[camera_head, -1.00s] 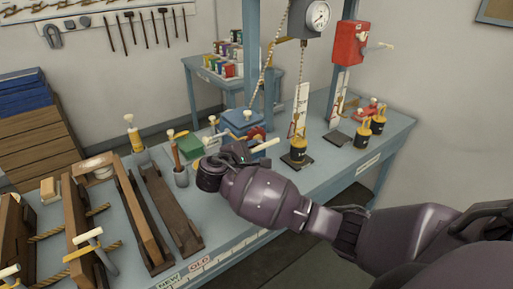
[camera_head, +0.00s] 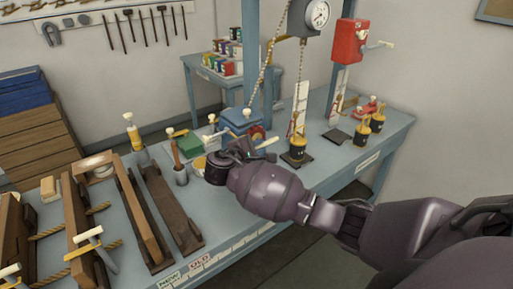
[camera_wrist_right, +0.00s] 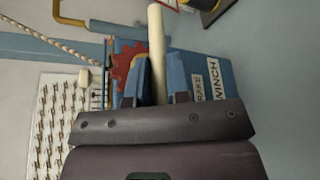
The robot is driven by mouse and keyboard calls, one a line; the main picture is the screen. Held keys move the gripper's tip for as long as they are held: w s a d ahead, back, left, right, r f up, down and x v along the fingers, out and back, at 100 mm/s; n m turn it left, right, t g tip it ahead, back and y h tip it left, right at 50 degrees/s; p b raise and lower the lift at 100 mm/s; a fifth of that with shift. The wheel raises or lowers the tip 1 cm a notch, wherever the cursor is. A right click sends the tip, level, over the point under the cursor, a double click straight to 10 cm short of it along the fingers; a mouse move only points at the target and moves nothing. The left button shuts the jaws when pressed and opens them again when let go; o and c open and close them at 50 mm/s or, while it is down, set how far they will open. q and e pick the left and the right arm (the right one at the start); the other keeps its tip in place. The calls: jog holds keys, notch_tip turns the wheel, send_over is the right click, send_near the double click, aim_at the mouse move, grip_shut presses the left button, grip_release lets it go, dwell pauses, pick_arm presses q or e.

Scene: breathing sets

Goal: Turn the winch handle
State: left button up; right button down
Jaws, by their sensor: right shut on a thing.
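The winch (camera_head: 241,119) is a blue unit on the bench with a red toothed wheel (camera_head: 258,132). In the right wrist view its blue side (camera_wrist_right: 217,62) carries the labels "WINCH" and "BRAKE", and the red wheel (camera_wrist_right: 127,68) shows beside the handle. The cream winch handle (camera_wrist_right: 157,45) runs between the fingers of my right gripper (camera_wrist_right: 154,90), which is shut on it. In the head view my right gripper (camera_head: 246,152) is in front of the winch and hides part of it and most of the handle. My left gripper is not in view.
A black weight (camera_head: 297,150) with a yellow top stands right of my gripper, below a dial gauge (camera_head: 318,15). A red box with a crank (camera_head: 350,46) is on the right post.

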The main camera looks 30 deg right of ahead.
jog(key=shift+y, duration=0.3)
